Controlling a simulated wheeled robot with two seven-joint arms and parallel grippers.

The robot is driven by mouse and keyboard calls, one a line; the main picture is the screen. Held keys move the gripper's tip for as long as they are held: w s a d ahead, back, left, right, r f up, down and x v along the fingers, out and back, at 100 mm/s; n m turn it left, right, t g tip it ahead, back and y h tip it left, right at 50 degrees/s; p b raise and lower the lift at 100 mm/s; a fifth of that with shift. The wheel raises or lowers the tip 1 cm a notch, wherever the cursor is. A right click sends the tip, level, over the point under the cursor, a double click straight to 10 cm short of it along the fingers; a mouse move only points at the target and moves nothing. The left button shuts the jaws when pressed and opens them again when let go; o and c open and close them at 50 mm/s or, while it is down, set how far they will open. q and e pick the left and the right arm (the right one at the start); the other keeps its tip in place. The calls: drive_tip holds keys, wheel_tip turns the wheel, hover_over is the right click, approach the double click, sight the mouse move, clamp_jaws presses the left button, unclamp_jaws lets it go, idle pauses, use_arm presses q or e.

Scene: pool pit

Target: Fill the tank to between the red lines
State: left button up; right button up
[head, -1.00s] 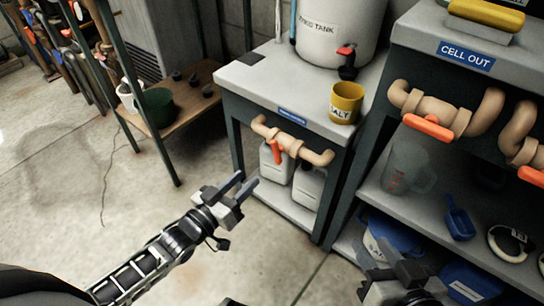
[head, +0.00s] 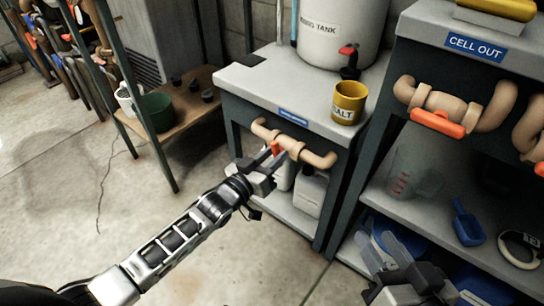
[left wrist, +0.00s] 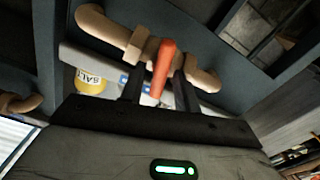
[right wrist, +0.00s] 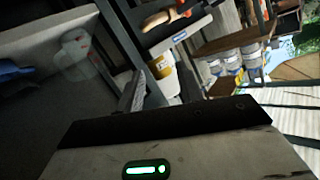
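The white tank (head: 325,48), its label partly legible as "…ING TANK", stands on a grey bench top (head: 262,82) with a red tap (head: 348,50) low on its front. No red lines can be made out on it. Below the bench label, a tan pipe (head: 318,159) carries an orange valve lever (head: 277,148), which also shows in the left wrist view (left wrist: 163,65). My left gripper (head: 268,162) is open at this lever, its fingers on either side; contact is unclear. My right gripper (head: 405,272) is open and empty before the lower right shelf.
A yellow SALT cup (head: 348,102) stands at the bench's front edge. At right, a CELL OUT cabinet (head: 444,44) has another orange valve (head: 437,122). Its shelf holds a clear jug (head: 412,178) with red marks and a blue scoop (head: 467,222). Open floor lies at left.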

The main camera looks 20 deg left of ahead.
use_arm(q)
clamp_jaws()
drive_tip(key=shift+r+m+p, duration=0.2)
drive_tip(key=shift+m+p, duration=0.3)
drive_tip(key=shift+p, duration=0.05)
drive_tip(key=shift+d+m+p, duration=0.1)
drive_tip(key=shift+m+p, duration=0.3)
drive_tip(key=shift+m, duration=0.1)
drive_tip(key=shift+f+m, duration=0.2)
drive_tip(key=shift+m, duration=0.5)
use_arm(e)
drive_tip(key=shift+s+d+f+g+h, duration=0.15)
drive_tip(key=shift+f+g+h, duration=0.1)
drive_tip(key=shift+f, duration=0.2)
drive_tip(key=shift+s+d+f+g+h, duration=0.15)
drive_tip(key=shift+f+g, duration=0.1)
drive_tip(key=shift+f, duration=0.15)
drive_tip(key=shift+w, duration=0.1)
use_arm(q)
drive_tip(key=shift+o, duration=1.2)
unclamp_jaws()
use_arm(e)
drive_tip(key=shift+r, duration=0.1)
